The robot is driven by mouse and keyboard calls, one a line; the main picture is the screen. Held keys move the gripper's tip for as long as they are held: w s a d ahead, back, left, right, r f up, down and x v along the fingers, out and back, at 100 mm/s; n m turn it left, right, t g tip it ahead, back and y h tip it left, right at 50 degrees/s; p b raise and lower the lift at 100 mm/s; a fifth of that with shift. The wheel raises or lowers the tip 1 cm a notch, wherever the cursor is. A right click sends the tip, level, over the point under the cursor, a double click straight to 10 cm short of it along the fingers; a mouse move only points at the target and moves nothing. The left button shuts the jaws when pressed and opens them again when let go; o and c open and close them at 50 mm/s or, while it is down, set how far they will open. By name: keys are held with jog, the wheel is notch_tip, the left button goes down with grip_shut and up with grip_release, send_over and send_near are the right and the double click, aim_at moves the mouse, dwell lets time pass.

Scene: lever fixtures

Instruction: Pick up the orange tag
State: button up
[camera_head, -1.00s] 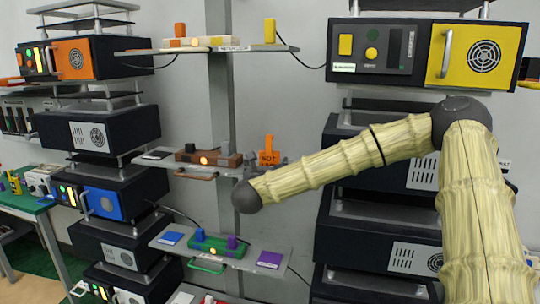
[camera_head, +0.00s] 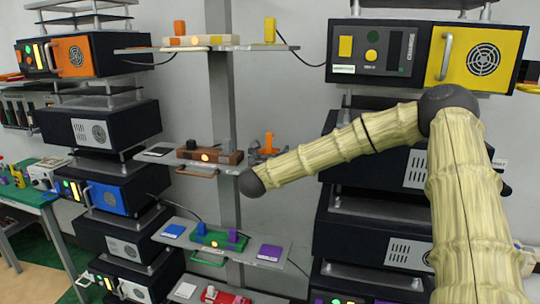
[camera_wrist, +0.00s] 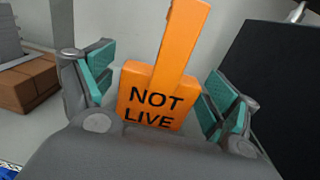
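The orange tag (camera_wrist: 150,100) stands upright between the two fingers in the wrist view. It has a wide lower plate reading "NOT LIVE" and a narrow stem rising above it. My gripper (camera_wrist: 160,86) is open, with one teal-padded finger on each side of the plate. Narrow gaps seem to show between pads and plate. The plate's lower edge is hidden behind the gripper body. In the head view, the orange tag's (camera_head: 269,141) stem shows above my gripper (camera_head: 267,154), at the right end of the middle shelf. The gripper hides the plate there.
A brown lever block (camera_head: 210,155) sits on the middle shelf, left of the gripper. A dark cabinet stack (camera_head: 375,165) stands close on the right. A shelf above holds a yellow tag (camera_head: 269,30); a shelf below holds a green block (camera_head: 220,239) and a purple plate (camera_head: 271,252).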

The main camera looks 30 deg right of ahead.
jog(key=c, duration=1.1)
jog(key=shift+o, duration=0.2)
jog(key=shift+r, duration=0.1)
